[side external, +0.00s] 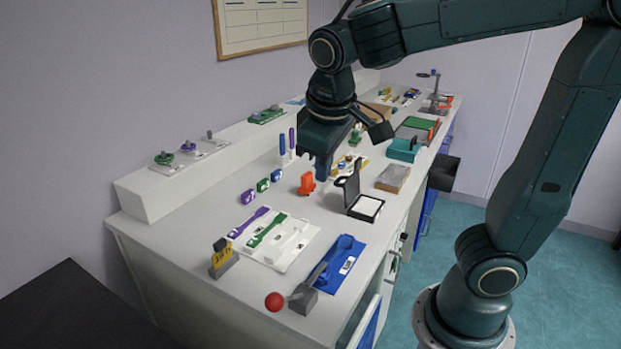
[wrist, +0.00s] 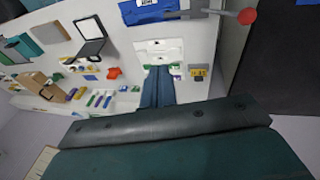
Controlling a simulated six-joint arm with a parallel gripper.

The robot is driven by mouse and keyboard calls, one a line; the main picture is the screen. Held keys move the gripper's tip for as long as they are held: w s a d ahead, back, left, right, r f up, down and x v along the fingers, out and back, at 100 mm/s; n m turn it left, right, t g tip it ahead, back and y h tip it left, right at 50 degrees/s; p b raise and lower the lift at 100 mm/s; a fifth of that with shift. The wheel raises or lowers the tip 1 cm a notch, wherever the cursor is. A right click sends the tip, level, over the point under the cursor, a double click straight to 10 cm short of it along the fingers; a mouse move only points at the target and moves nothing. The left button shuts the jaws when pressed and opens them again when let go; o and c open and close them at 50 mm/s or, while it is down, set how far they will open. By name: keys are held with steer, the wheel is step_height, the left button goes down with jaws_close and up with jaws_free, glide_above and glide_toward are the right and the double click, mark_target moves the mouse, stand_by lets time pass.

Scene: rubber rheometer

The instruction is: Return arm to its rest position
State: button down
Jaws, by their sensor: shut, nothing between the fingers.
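My gripper (side external: 322,170) hangs above the bench in the side view, fingers pointing down and shut with nothing between them. In the wrist view its closed fingers (wrist: 157,90) show as two dark teal bars side by side, over the bench near a white mat. The arm reaches over the bench from the right, with its elbow high. The white bench (side external: 225,292) lies below the gripper. In the side view the gripper appears near an orange item (side external: 307,184) and an open black case (side external: 364,205); I cannot tell the exact height above them.
A white mat (side external: 292,262) holds purple, green and white pieces. A blue device with a red-knobbed lever (side external: 275,301) stands at the front, beside a yellow-labelled block (side external: 222,262). A raised shelf (side external: 160,192) runs along the wall. Air above the near bench is clear.

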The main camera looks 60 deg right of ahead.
steer(key=s+d+t+y, duration=0.1)
steer(key=s+t+y, duration=0.1)
steer(key=s, duration=0.7)
steer(key=shift+s+d+f+m+t+y, duration=0.15)
steer(key=shift+s+f+m+t+y, duration=0.2)
steer(key=shift+t, duration=0.35)
